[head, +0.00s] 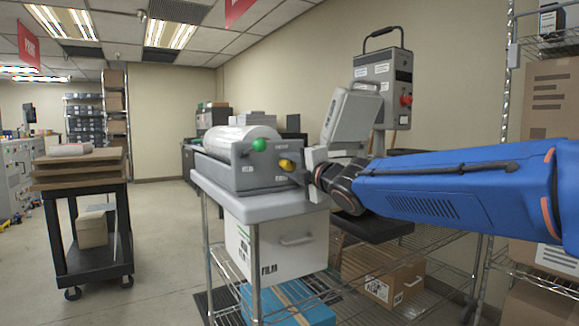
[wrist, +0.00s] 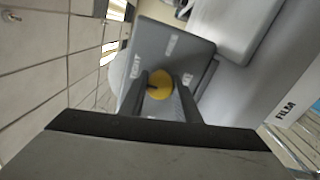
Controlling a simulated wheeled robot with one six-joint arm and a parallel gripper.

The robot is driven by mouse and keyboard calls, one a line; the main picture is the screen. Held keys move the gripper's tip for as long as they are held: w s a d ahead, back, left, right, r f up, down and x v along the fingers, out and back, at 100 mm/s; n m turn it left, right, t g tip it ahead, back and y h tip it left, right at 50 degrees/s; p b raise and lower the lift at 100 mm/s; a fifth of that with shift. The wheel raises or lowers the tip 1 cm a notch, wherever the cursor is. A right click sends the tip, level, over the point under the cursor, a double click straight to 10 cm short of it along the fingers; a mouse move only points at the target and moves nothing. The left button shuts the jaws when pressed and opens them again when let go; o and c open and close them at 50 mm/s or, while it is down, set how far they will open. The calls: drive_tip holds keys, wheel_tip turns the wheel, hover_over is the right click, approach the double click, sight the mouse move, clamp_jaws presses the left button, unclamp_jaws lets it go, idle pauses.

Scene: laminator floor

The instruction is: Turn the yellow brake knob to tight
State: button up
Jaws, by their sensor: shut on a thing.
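The yellow brake knob (head: 287,165) sits on the end face of the grey laminator (head: 243,178), to the right of and below a green knob (head: 259,145). My gripper (head: 301,172) is at the yellow knob from the right. In the wrist view, the yellow knob (wrist: 159,84) is between the two dark fingers of my gripper (wrist: 160,86), which are shut on it. A dark mark shows on the knob's face, pointing left. Small white labels lie on the grey panel around it; one at the left is hard to read.
The laminator stands on a light grey cart top (head: 268,208), with a white FILM box (head: 277,245) below. A grey machine with a red knob (head: 384,80) stands behind my arm. A black cart (head: 88,225) with boards is at left; open floor lies between.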

drive_tip(key=o, duration=1)
drive_tip(key=v, duration=1.7)
drive_tip(key=shift+s+d+f, duration=0.1)
drive_tip(key=shift+s+d, duration=0.05)
drive_tip(key=shift+s, duration=0.05)
drive_tip(key=s+d+f+m+g+h, duration=0.1)
drive_tip(key=s+d+f+m+h, duration=0.1)
drive_tip(key=d+f+m+h, duration=0.5)
drive_tip(key=s+d+f+m+g+h, duration=0.1)
drive_tip(key=s+d+f+m+h, duration=0.15)
drive_tip(key=d+f+m, duration=0.8)
drive_tip(key=s+d+f+m+g, duration=0.1)
drive_tip(key=s+f+m+g, duration=0.1)
drive_tip(key=s+f, duration=0.4)
drive_tip(key=s+d+f+m+g, duration=0.2)
drive_tip(key=s+f+m+g, duration=0.1)
drive_tip(key=s+f, duration=0.3)
drive_tip(key=s+d+f+m+g, duration=0.2)
drive_tip(key=s+f+m+g, duration=0.1)
drive_tip(key=s+f, duration=0.4)
drive_tip(key=shift+s+d+m+h, duration=0.15)
drive_tip(key=shift+s+m+h, duration=0.2)
drive_tip(key=shift+s+m, duration=0.5)
